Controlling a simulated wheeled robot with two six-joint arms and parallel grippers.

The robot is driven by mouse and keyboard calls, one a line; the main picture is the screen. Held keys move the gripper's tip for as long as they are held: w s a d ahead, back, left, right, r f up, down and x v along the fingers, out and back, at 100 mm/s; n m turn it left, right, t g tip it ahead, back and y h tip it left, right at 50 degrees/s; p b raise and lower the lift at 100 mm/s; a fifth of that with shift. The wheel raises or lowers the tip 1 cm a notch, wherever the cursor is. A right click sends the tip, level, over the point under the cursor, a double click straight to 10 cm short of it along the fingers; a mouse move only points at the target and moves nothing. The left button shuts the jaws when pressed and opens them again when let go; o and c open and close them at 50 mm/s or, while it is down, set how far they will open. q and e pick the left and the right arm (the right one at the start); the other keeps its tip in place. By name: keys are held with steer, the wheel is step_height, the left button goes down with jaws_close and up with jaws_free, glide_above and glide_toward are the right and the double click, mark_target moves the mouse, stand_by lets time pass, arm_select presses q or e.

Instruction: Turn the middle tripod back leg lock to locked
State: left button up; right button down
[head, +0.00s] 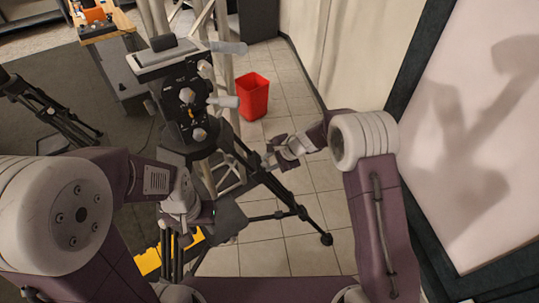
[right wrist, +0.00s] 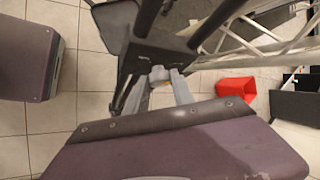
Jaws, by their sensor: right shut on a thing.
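The middle tripod (head: 185,95) stands upright left of centre in the head view, its black head on top. Its back leg (head: 300,212) slopes down to the right onto the tiles. My right gripper (head: 272,158) is at the upper part of this leg. In the right wrist view my right gripper (right wrist: 160,92) is shut on a small part against the dark leg, which appears to be the back leg lock (right wrist: 159,74). The fingers mostly hide the lock, so its setting cannot be told. My left gripper (head: 208,214) is low beside the tripod; its fingers are not clear.
A red bin (head: 252,95) stands on the tiles behind the tripod, beside a pale truss (head: 222,35). Another tripod (head: 45,110) is at the far left. A large framed panel (head: 470,130) fills the right side. Tiles right of the tripod are clear.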

stand_by(0.4)
steer(key=c, duration=1.1)
jaws_free()
steer(key=v, duration=0.9)
steer(key=shift+p, duration=0.35)
